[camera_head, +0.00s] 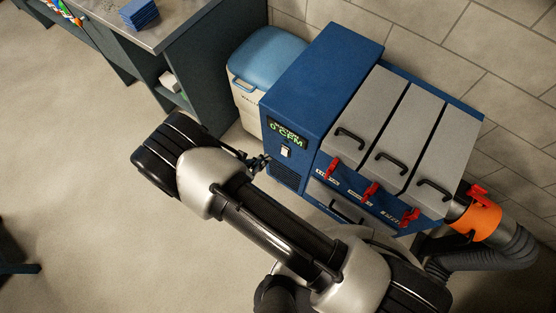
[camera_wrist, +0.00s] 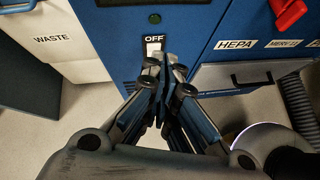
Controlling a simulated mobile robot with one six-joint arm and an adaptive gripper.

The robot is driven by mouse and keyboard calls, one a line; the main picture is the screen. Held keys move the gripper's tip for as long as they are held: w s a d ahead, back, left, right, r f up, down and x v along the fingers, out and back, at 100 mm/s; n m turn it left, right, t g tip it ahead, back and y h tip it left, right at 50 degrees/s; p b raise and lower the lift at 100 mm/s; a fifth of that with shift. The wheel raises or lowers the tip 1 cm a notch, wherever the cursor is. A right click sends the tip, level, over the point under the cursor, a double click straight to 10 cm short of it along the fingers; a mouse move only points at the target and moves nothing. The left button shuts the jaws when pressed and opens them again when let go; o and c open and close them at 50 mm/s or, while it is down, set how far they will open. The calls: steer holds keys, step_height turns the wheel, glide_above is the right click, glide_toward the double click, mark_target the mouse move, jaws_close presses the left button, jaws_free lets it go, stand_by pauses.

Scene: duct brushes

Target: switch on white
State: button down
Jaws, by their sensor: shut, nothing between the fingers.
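A white rocker switch (camera_wrist: 153,47) sits on the front of a blue machine (camera_head: 315,75), under a label reading OFF (camera_wrist: 154,38). In the head view the switch (camera_head: 286,151) is just below a dark display (camera_head: 287,132) with green text that looks like 0 CFM. My gripper (camera_wrist: 166,68) is shut and empty, its fingertips just below and right of the switch in the wrist view and partly covering its lower edge. In the head view my gripper (camera_head: 257,162) is left of the switch. I cannot tell whether it touches the panel.
Grey-lidded bays with red latches (camera_head: 371,191) and a HEPA label (camera_wrist: 236,44) lie right of the switch. A white bin with a blue lid (camera_head: 268,52), labelled WASTE, stands left of the machine. An orange collar (camera_head: 474,221) joins a black hose. Open floor lies left.

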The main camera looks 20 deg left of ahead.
mark_target(284, 152)
steer(key=s+f+n+t+y, duration=0.1)
steer(key=s+f+n, duration=0.2)
steer(key=f, duration=0.4)
steer(key=shift+s+f+n+y, duration=0.3)
steer(key=shift+s+f, duration=0.1)
steer(key=shift+s, duration=0.25)
steer(key=w+r+b+x, duration=0.1)
steer(key=b+x, duration=0.3)
steer(key=x, duration=0.9)
steer(key=shift+w+d, duration=0.2)
steer(key=shift+w, duration=0.05)
steer(key=shift+d+r, duration=0.1)
steer(key=shift+r, duration=0.1)
